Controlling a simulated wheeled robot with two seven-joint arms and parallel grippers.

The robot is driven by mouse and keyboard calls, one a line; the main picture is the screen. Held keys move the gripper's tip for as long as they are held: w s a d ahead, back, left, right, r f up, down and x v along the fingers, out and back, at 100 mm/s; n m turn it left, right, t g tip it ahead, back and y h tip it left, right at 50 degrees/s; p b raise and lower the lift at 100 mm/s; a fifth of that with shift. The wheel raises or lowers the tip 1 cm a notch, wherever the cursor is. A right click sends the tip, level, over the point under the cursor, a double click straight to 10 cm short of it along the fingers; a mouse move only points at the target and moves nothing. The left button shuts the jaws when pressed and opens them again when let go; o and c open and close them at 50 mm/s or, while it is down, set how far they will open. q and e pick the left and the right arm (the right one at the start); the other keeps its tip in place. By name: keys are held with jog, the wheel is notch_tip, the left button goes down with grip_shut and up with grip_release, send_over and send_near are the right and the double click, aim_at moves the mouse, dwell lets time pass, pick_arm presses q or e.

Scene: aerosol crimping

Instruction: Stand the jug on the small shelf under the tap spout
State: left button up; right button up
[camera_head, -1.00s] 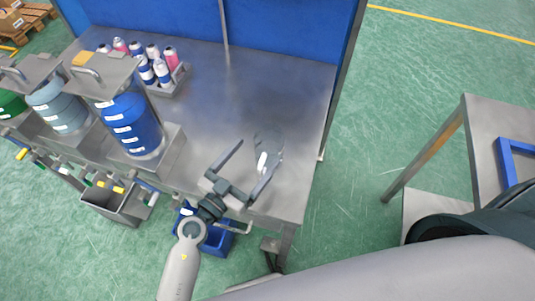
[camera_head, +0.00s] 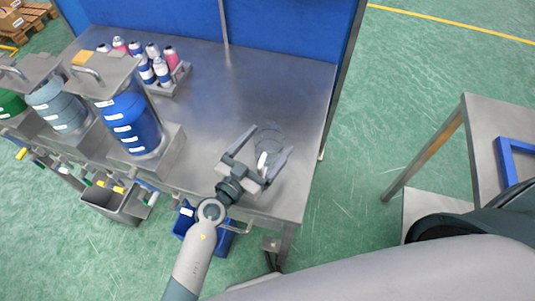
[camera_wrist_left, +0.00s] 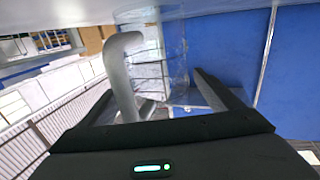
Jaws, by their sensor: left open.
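The clear jug (camera_head: 268,138) with a pale handle (camera_head: 262,160) stands on the steel bench near its right front corner. In the left wrist view the see-through jug (camera_wrist_left: 172,55) and its thick grey handle (camera_wrist_left: 124,78) show ahead. My left gripper (camera_head: 268,143) is open, with its fingers either side of the handle. They look apart from it in the wrist view. Several taps with coloured levers (camera_head: 112,186) line the bench's front edge. A grey metal holder (camera_head: 118,208) hangs below them; I cannot tell whether it is the small shelf. My right gripper is out of view.
Large drums, including a blue one (camera_head: 130,122), stand at the bench's left. A rack of small bottles (camera_head: 172,85) is behind them. A blue bin (camera_head: 218,243) is below the front edge. The bench middle is clear. Another table (camera_head: 482,130) stands at right.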

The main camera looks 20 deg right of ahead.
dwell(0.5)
pick_arm(q)
jog(key=c, duration=1.3)
jog(key=shift+o, duration=0.2)
jog(key=shift+r, duration=0.1)
jog(key=shift+r+p, duration=0.35)
jog(key=shift+r, duration=0.1)
notch_tip(320, 180, up, 9)
jog(key=p, duration=0.4)
